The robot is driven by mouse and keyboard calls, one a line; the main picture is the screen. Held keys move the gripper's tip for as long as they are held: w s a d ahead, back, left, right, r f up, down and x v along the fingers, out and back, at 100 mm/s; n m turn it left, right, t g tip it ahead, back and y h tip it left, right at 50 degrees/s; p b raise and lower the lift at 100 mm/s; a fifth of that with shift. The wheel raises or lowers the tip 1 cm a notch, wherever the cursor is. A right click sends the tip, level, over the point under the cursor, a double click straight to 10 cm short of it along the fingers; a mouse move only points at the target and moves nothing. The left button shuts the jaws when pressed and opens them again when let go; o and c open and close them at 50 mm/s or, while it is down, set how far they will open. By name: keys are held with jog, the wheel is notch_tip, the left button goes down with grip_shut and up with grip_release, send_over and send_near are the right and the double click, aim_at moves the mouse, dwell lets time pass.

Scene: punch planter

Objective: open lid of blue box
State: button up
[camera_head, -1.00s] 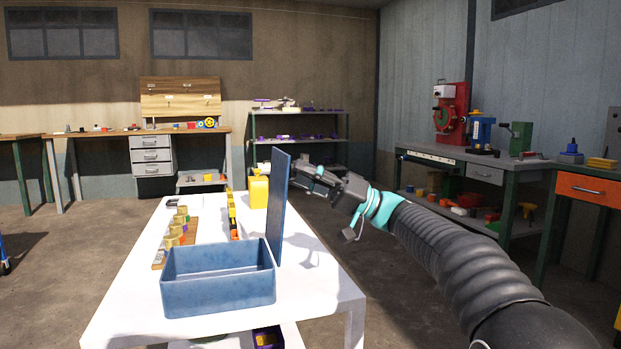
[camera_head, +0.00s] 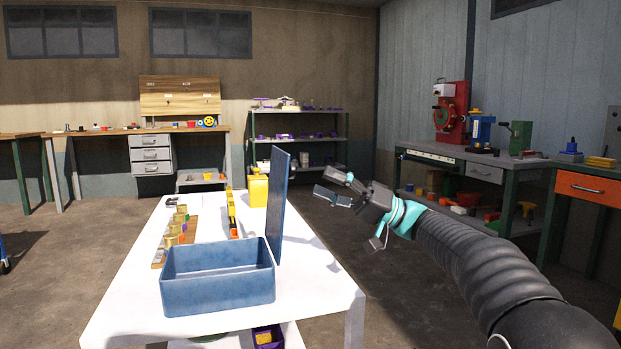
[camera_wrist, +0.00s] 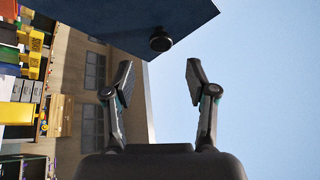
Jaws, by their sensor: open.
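The blue box (camera_head: 218,283) stands on the near part of the white table in the head view. Its lid (camera_head: 279,208) stands upright along the box's right side, so the box is open and its inside shows. My gripper (camera_head: 333,187) is to the right of the lid, in the air, apart from it, with its fingers spread and empty. In the wrist view, the blue lid (camera_wrist: 120,18) fills the upper part, with a dark round knob (camera_wrist: 160,40) on it. My open gripper (camera_wrist: 158,78) has nothing between its fingers there.
On the white table (camera_head: 120,300) behind the box are a yellow container (camera_head: 258,190), a wooden strip with several cylinders (camera_head: 176,235) and a yellow and orange item (camera_head: 231,215). A workbench (camera_head: 480,160) stands at the right. Open floor lies between it and the table.

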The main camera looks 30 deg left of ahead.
jog(key=v, duration=0.6)
jog(key=shift+d, duration=0.25)
jog(key=shift+w, duration=0.1)
jog(key=s+d+f+m+t+h+p, duration=0.3)
jog(key=s+d+f+m+t+h, duration=0.1)
jog(key=s+d, duration=0.6)
jog(key=s+d+f+m+t+h+p, duration=0.2)
jog(key=s+d+f+m+t+h, duration=0.2)
jog(key=d, duration=1)
jog(key=s+d+f+m+t+h+p, duration=0.3)
jog(key=s+d+f+m+t+h, duration=0.2)
jog(key=s+d+f+h, duration=0.5)
jog(key=s+d+t+h, duration=0.2)
jog(key=s, duration=0.3)
jog(key=shift+s+d+h+p, duration=0.2)
jog(key=shift+s+h+p, duration=0.1)
jog(key=shift+s, duration=0.05)
